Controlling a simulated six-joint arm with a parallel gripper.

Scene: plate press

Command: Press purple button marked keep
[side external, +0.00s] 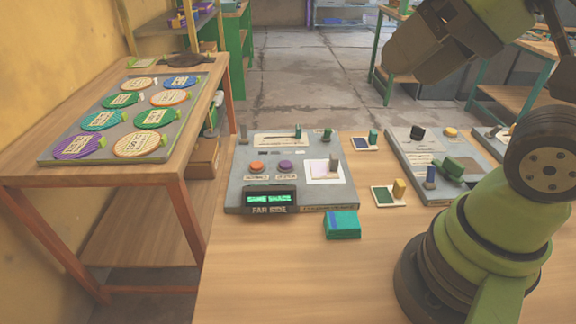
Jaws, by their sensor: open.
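A purple button (286,165) sits on a grey control panel (335,195) on the wooden table, just right of an orange button (257,167). A small label lies in front of each button; its lettering is too small to read. My gripper (405,55) is in the air at the upper right, dark and partly cut off by the top edge. It is open, well above and to the right of the purple button, touching nothing. The button's face is not covered.
The panel also has a green-lit display (269,199), a white square with a grey knob (334,162) and a slider. A teal block (342,225) lies in front. A second panel (412,150) stands right. A side table (190,115) holds a tray of coloured discs.

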